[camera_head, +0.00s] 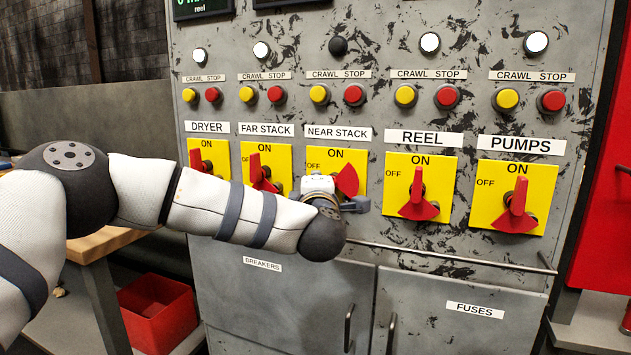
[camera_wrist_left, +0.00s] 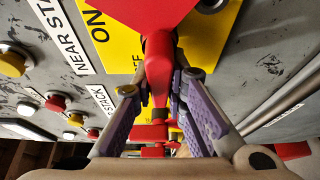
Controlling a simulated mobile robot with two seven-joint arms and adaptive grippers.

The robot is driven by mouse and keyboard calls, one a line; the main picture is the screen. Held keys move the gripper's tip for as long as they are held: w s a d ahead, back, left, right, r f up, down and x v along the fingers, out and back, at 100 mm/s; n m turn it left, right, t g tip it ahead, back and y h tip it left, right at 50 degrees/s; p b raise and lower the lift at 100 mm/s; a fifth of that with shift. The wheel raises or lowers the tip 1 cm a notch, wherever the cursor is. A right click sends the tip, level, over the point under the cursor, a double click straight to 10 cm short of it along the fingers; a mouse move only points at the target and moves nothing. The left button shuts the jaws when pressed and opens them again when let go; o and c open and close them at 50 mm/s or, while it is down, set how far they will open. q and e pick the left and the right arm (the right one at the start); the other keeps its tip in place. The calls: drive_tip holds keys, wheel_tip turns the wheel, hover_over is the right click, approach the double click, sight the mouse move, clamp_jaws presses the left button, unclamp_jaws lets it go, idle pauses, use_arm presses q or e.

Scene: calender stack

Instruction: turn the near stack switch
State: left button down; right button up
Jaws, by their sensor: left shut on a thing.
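The near stack switch is a red handle (camera_head: 347,179) on a yellow plate (camera_head: 315,158), under the NEAR STACK label. Its broad end shows at the upper right of the plate, below the word ON. My left gripper (camera_head: 345,205) is at the lower part of this plate and hides the rest of the handle. In the left wrist view, the purple-padded fingers (camera_wrist_left: 174,90) are closed on the narrow part of the red handle (camera_wrist_left: 158,55). The broad end lies beyond the fingertips. My right gripper is in neither view.
The far stack switch (camera_head: 260,175) is close on the left, behind my forearm. The reel switch (camera_head: 417,198) is on the right. A horizontal rail (camera_head: 450,256) runs below the switches. The near stack lamp (camera_head: 338,46) is dark; its neighbours are white.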

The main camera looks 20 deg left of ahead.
use_arm(q)
drive_tip(key=shift+r, duration=0.1)
idle(0.3)
drive_tip(key=c, duration=1.6)
unclamp_jaws()
drive_tip(key=shift+o, duration=0.2)
drive_tip(key=shift+s, duration=0.1)
drive_tip(key=v, duration=1.2)
